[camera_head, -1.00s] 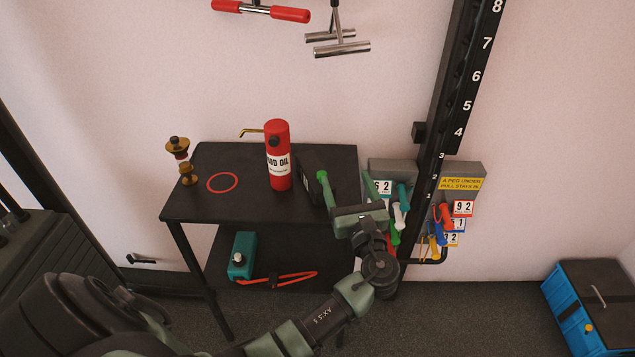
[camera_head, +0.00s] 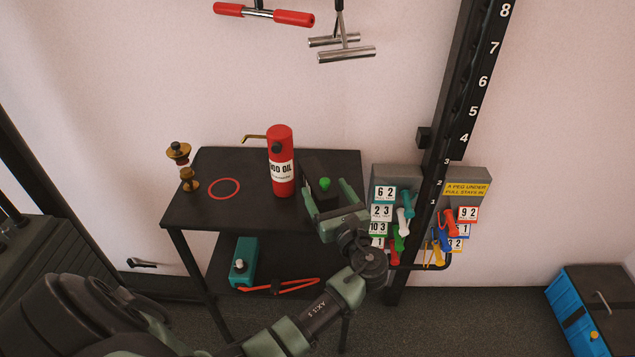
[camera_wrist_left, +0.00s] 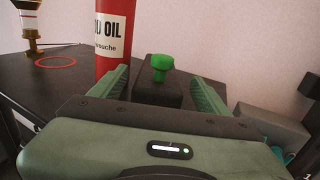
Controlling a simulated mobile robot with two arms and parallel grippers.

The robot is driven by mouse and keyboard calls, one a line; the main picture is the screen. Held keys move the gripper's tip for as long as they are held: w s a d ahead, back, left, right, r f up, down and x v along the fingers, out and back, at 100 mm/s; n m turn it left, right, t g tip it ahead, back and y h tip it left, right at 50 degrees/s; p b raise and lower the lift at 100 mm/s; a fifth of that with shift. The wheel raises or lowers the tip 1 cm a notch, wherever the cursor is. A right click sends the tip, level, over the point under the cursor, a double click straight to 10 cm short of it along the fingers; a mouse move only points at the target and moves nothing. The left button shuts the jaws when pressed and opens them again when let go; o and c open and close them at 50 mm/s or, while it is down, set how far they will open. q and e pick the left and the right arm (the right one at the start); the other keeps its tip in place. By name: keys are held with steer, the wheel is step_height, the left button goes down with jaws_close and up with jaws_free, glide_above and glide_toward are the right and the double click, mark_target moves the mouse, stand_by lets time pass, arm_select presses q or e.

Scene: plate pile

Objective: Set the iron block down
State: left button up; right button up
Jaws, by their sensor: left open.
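The iron block (camera_head: 318,168) is black with a green knob (camera_head: 324,184) on top. It sits at the right end of the black table top (camera_head: 235,205), right of the red oil bottle. My left gripper (camera_head: 325,192) is open at the block, with its green fingers spread to either side. In the left wrist view the block (camera_wrist_left: 157,94) shows between the two fingers, with a visible gap on each side. The block's lower part is hidden there by the gripper body. My right gripper is not in view.
The red oil bottle (camera_head: 280,165) stands close left of the block. A red ring (camera_head: 224,189) marks the table, with a brass piece (camera_head: 185,165) beyond it. Right of the table are numbered peg boards (camera_head: 383,205) and a black post (camera_head: 450,150). A teal box (camera_head: 243,262) is on the lower shelf.

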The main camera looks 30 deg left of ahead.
arm_select(q)
steer(key=x, duration=0.4)
steer(key=shift+w+a, duration=0.2)
steer(key=shift+a, duration=0.1)
steer(key=shift+c, duration=0.3)
jaws_close()
steer(key=shift+w+r, duration=0.1)
steer(key=shift+r, duration=0.05)
